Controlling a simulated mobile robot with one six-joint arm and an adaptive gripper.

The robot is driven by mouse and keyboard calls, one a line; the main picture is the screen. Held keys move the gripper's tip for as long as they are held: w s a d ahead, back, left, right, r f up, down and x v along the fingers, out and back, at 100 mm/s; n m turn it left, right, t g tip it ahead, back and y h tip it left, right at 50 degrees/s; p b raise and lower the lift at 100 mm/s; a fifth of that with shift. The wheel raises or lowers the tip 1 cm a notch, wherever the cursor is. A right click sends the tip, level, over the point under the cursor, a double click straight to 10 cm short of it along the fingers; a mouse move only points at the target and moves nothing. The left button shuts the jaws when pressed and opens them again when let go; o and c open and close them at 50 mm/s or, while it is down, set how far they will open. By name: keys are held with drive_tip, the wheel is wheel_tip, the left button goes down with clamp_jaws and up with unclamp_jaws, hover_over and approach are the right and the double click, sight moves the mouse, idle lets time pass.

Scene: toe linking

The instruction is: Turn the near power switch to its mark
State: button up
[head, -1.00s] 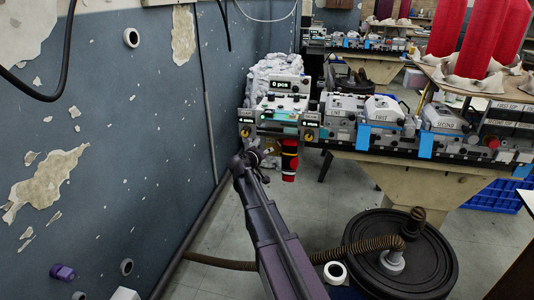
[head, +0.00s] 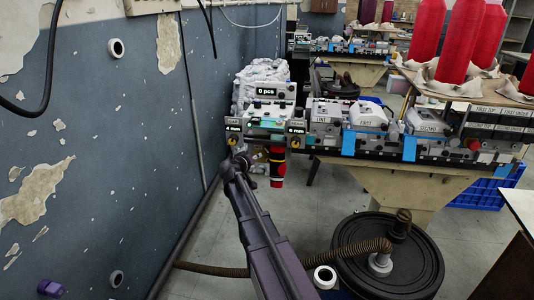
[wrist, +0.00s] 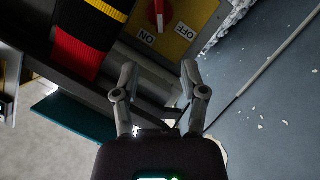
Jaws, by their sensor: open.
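In the wrist view the power switch (wrist: 159,12) is a red knob on a yellow plate (wrist: 186,20) at the top edge, partly cut off. The plate carries the labels ON, at the knob's lower left, and OFF, at its lower right. My gripper (wrist: 160,70) is open and empty, its two fingers apart below the plate in the picture. The knob lies beyond the gap between the fingertips, apart from them.
A black, red and yellow knitted tube (head: 277,167) hangs from the machine right of my arm; it also shows in the wrist view (wrist: 90,35). The blue wall (head: 110,150) is close on the left. A black round base (head: 425,270) with a brown hose stands on the floor.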

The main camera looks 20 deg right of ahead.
sight(268, 152)
drive_tip(key=shift+d, duration=0.1)
drive_tip(key=b+x, duration=0.4)
drive_tip(key=x, duration=0.9)
drive_tip(key=shift+w+d+f, duration=0.1)
drive_tip(key=shift+w+f, duration=0.05)
drive_tip(key=shift+w, duration=0.2)
drive_tip(key=shift+c, duration=0.2)
clamp_jaws()
